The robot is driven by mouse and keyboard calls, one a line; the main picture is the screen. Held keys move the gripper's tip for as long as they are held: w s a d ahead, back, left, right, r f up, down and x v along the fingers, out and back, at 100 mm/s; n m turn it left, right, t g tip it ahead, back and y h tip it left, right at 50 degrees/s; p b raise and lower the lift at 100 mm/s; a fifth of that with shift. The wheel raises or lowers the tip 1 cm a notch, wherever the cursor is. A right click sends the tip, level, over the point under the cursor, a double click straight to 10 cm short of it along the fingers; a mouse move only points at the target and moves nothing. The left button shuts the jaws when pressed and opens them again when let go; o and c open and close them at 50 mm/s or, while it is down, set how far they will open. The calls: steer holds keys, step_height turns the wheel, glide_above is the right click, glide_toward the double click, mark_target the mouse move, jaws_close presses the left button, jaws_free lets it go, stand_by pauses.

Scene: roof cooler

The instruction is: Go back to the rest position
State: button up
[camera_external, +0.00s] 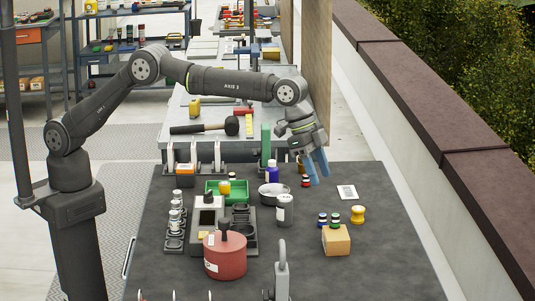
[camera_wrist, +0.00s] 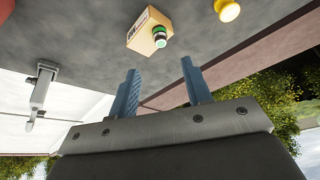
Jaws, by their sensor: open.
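My gripper (camera_external: 316,165) is raised over the far right part of the dark table (camera_external: 370,270), its blue fingers pointing down in the external view. In the wrist view, my gripper (camera_wrist: 158,92) shows its two blue fingers well apart with nothing between them. My arm reaches from its base at the left across the far side of the table. No rest position is marked in either view.
A tan block (camera_external: 336,240) with small jars on top, a yellow knob-shaped piece (camera_external: 358,214) and a white card (camera_external: 347,192) are at the right. A red canister (camera_external: 225,256), a green bin (camera_external: 240,190) and a metal bowl (camera_external: 273,195) stand left of my gripper. A wooden panel (camera_external: 316,60) rises behind.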

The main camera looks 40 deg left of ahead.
mark_target(334, 214)
steer(key=shift+r, duration=0.1)
steer(key=x, duration=1.2)
steer(key=shift+w+r, duration=0.1)
steer(key=shift+r, duration=1.5)
